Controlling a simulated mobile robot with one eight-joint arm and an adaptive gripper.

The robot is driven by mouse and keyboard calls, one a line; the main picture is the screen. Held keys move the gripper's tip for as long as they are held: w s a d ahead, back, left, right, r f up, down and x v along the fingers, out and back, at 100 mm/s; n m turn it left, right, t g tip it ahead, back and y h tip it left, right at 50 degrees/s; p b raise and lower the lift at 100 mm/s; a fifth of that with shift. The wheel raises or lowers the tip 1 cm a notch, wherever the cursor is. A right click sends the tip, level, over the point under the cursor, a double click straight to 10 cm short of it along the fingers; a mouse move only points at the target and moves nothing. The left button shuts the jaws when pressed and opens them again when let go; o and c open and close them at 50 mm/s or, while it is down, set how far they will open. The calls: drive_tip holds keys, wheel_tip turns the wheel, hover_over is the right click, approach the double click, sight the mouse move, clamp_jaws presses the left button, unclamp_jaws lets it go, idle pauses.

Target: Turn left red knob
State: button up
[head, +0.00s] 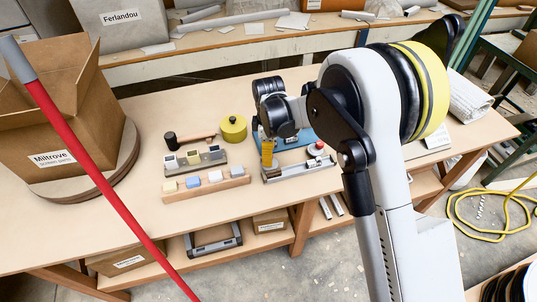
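One small red knob (319,145) shows on a pale block at the right end of a low grey metal fixture (300,169) on the workbench. A blue base (297,141) lies just behind it. No second red knob is visible; my wrist covers the area to the left. My arm reaches in from the right, and its black wrist is above the fixture's left part. A yellow upright piece (267,152) shows under the wrist; I cannot tell what it belongs to. My gripper's fingertips are hidden or too small to make out, as is any contact with the fixture.
On the wooden workbench (100,232) are a yellow round tin (233,128), a dark-headed mallet (171,140), a rack of small blocks (207,184) and an open carton (45,100). A long red pole (95,175) crosses the left foreground. White cloth (468,100) lies at right.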

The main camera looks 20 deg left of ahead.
wheel_tip(320, 180, up, 11)
drive_tip(key=shift+r, duration=0.2)
drive_tip(key=shift+d, duration=0.1)
idle(0.4)
drive_tip(key=s+d+r+m+t+y, duration=0.1)
drive_tip(key=s+d+r+m, duration=0.1)
drive_tip(key=d+r+m, duration=0.5)
drive_tip(key=s+d+r+m+t, duration=0.1)
drive_tip(key=s+d+r+t, duration=0.15)
drive_tip(key=d+r, duration=0.6)
drive_tip(key=s+d+f+m+t+h, duration=0.1)
drive_tip(key=s+d+f+m+t, duration=0.2)
drive_tip(key=s+d+m, duration=0.9)
drive_tip(key=s+d, duration=0.3)
drive_tip(key=d, duration=0.3)
drive_tip(key=shift+s+d+t, duration=0.3)
drive_tip(key=shift+d+t, duration=0.05)
drive_tip(key=shift+d, duration=0.05)
